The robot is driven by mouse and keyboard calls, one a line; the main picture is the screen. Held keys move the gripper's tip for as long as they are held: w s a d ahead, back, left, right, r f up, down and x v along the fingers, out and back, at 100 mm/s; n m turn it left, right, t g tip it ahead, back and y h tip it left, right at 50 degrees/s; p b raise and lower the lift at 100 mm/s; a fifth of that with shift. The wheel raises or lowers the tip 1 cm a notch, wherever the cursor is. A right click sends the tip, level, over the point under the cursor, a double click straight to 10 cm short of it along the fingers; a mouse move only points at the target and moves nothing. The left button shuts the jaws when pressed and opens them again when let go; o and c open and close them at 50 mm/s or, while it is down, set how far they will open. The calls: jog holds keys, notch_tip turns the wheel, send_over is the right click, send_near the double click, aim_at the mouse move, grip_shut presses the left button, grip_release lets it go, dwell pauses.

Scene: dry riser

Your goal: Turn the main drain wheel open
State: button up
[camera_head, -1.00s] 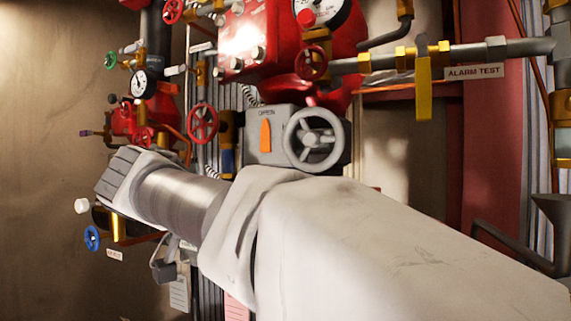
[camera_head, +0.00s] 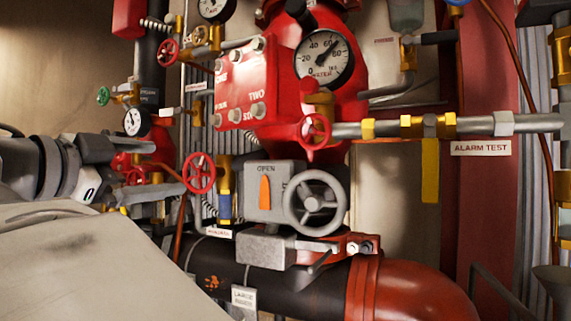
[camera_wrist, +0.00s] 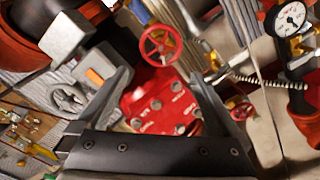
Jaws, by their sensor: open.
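A red handwheel (camera_head: 199,173) with spokes stands left of the grey valve box, above a small red-lettered label (camera_head: 219,232) too blurred to read surely. A red handwheel between my fingers in the wrist view (camera_wrist: 160,45) looks like the same one. My gripper (camera_wrist: 162,74) is open and empty, its two fingers apart and pointing towards the valves. In the head view my gripper (camera_head: 168,168) comes in from the left, with its fingers just left of that red wheel. Contact is not visible. No readable label confirms which wheel is the main drain.
A grey handwheel (camera_head: 315,203) sits beside the box's orange OPEN pointer (camera_head: 264,192). Another red wheel (camera_head: 313,131) is above it. A red bolted cover (camera_head: 240,85), a pressure gauge (camera_head: 324,59) and an ALARM TEST pipe (camera_head: 515,124) crowd around. A thick dark pipe (camera_head: 290,290) runs below.

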aim_at(200, 167)
jog(key=p+x, duration=0.2)
jog(key=x, duration=0.9)
jog(key=c, duration=1)
